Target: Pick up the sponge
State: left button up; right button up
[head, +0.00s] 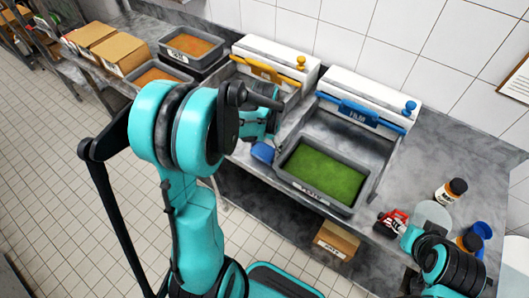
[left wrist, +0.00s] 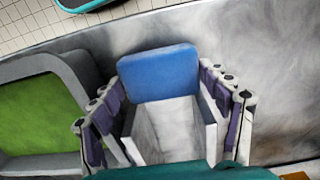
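The blue sponge (head: 263,152) lies on the steel counter, left of the grey tray of green food. In the left wrist view the sponge (left wrist: 158,72) sits between and just beyond my left fingertips. My left gripper (left wrist: 161,80) is open, with a finger close to each side of the sponge; I cannot tell whether they touch it. In the head view my left gripper (head: 264,138) is directly at the sponge, partly hidden by my arm.
The grey tray (head: 285,176) stands close beside the sponge. White dispensers with a yellow bar (head: 262,70) and a blue bar (head: 360,112) stand behind. Trays of orange food and cardboard boxes stand at the upper left.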

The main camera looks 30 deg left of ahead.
aim_at(263, 150)
pick_arm(q)
jog(key=shift+r, duration=0.1)
jog(key=shift+a+r, duration=0.15)
jog(key=shift+r, duration=0.1)
notch_tip(263, 150, up, 6)
jog(key=p, duration=0.3)
jog(key=shift+s+r, duration=0.1)
jog(key=shift+r, duration=0.15)
jog(key=s+a, duration=0.3)
jog(key=a, duration=0.6)
jog(key=s+a+p, duration=0.1)
jog(key=s+a, duration=0.2)
jog(key=a, duration=0.6)
jog(key=shift+a+p, duration=0.3)
jog(key=shift+a, duration=0.1)
jog(key=shift+f, duration=0.1)
jog(key=o, duration=0.3)
jog(key=c, duration=0.4)
jog(key=shift+o, duration=0.2)
jog(key=shift+f, duration=0.15)
